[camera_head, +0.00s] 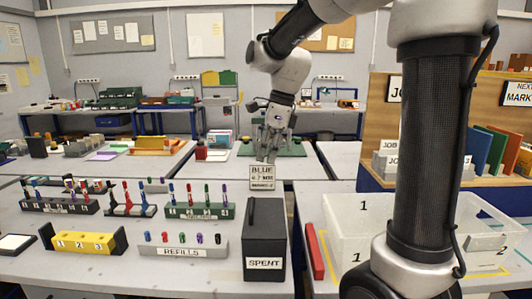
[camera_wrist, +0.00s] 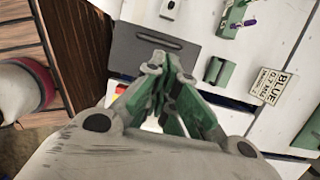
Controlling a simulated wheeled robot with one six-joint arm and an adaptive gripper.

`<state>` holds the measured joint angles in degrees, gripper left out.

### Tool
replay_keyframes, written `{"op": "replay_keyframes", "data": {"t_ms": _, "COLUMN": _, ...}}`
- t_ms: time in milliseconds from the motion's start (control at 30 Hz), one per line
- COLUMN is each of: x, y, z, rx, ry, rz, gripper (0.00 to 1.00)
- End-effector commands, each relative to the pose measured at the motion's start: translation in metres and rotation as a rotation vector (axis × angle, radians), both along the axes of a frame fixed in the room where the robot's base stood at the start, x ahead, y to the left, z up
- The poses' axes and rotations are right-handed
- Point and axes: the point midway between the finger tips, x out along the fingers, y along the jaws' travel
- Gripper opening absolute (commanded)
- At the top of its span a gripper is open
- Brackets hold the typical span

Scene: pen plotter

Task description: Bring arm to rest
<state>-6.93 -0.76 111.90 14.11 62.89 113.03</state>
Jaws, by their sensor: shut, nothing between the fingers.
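My gripper (camera_head: 267,155) hangs fingers-down at the end of my raised arm, above the far side of the table in the head view. In the wrist view its fingertips (camera_wrist: 170,72) are together with nothing between them. Below it in the head view is a sign (camera_head: 263,178) reading BLUE 0.7 MM; the sign also shows at the right of the wrist view (camera_wrist: 273,85). I cannot tell the exact gap between the fingers and the sign. My thick arm link hides part of the right side of the head view.
A dark SPENT box (camera_head: 265,240) stands at the table's front. A REFILLS rack (camera_head: 185,246), a yellow numbered holder (camera_head: 83,241) and several pen racks stand left of it. A clear numbered bin (camera_head: 352,232) and a wooden shelf unit (camera_head: 380,105) are at the right.

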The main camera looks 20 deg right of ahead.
Motion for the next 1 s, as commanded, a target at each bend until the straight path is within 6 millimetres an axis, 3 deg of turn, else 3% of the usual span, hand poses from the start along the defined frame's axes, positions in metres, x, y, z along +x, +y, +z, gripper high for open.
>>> {"op": "replay_keyframes", "data": {"t_ms": 267, "x": -0.001, "y": -0.001, "z": 0.006, "rx": -0.005, "ry": -0.014, "rz": 0.057, "gripper": 0.0}}
{"op": "replay_keyframes", "data": {"t_ms": 367, "x": 0.001, "y": -0.002, "z": 0.006, "rx": -0.025, "ry": -0.061, "rz": 0.23, "gripper": 0.0}}
{"op": "replay_keyframes", "data": {"t_ms": 467, "x": -0.006, "y": -0.009, "z": -0.007, "rx": -0.073, "ry": -0.108, "rz": 0.523, "gripper": 0.0}}
{"op": "replay_keyframes", "data": {"t_ms": 667, "x": -0.063, "y": -0.037, "z": -0.021, "rx": -0.197, "ry": -0.225, "rz": 1.229, "gripper": 0.0}}
{"op": "replay_keyframes", "data": {"t_ms": 800, "x": -0.127, "y": -0.068, "z": -0.02, "rx": -0.327, "ry": -0.312, "rz": 1.708, "gripper": 0.0}}
{"op": "replay_keyframes", "data": {"t_ms": 900, "x": -0.169, "y": -0.085, "z": -0.023, "rx": -0.421, "ry": -0.343, "rz": 1.908, "gripper": 0.0}}
{"op": "replay_keyframes", "data": {"t_ms": 1000, "x": -0.198, "y": -0.096, "z": -0.025, "rx": -0.494, "ry": -0.361, "rz": 1.936, "gripper": 0.0}}
